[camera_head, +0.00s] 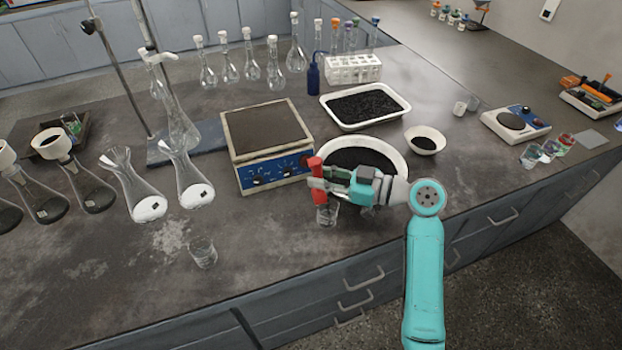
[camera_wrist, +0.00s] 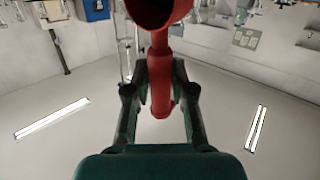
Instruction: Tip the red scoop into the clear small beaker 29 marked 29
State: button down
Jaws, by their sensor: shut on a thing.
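My gripper (camera_head: 325,183) is shut on the red scoop (camera_head: 319,193), which stands roughly upright over the bench. A clear small beaker (camera_head: 327,215) is directly below the scoop, near the front of the bench. I cannot tell whether the scoop's lower end is inside the beaker or above it. In the wrist view, the scoop's handle (camera_wrist: 161,98) is between the fingers and its round bowl (camera_wrist: 152,12) is cut off by the top edge. The bowl's contents cannot be made out. Another clear small beaker (camera_head: 203,252) stands front left. No number is readable on either.
A white bowl of black grains (camera_head: 401,155) is right behind my gripper. A balance (camera_head: 262,183), a white tray of black grains (camera_head: 401,94) and a small bowl (camera_head: 436,147) stand around it. Flasks (camera_head: 133,187) stand at left.

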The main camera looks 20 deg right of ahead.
jog(key=d+m+t+y, duration=0.1)
jog(key=d, duration=0.1)
jog(key=d+m+t+y, duration=0.1)
jog(key=m, duration=0.1)
jog(key=shift+s+d+f+t+y, duration=0.2)
jog(key=shift+d+t+y, duration=0.1)
jog(key=shift+d+t, duration=0.1)
jog(key=shift+a, duration=0.1)
dwell(0.3)
jog(key=shift+w+a+r+n+g+h, duration=0.1)
jog(key=shift+a+r+n+g+h, duration=0.2)
jog(key=shift+a+n+g+h, duration=0.4)
jog(key=shift+w+a+r+n+g+h, duration=0.1)
jog(key=shift+a+r+n+g+h, duration=0.25)
jog(key=shift+a+n+g, duration=0.4)
jog(key=shift+a+f, duration=0.1)
jog(key=shift+a+r+n+g+h, duration=0.2)
jog(key=shift+a+n+h, duration=0.1)
jog(key=shift+a+h, duration=0.2)
jog(key=shift+a+r+n+g+h, duration=0.15)
jog(key=shift+a+n+h, duration=0.1)
jog(key=shift+a+h, duration=0.15)
jog(key=shift+w+a+f+n+g+h, duration=0.15)
jog(key=shift+a+n+g+h, duration=0.25)
jog(key=shift+a+h, duration=0.35)
jog(key=shift+a, duration=0.1)
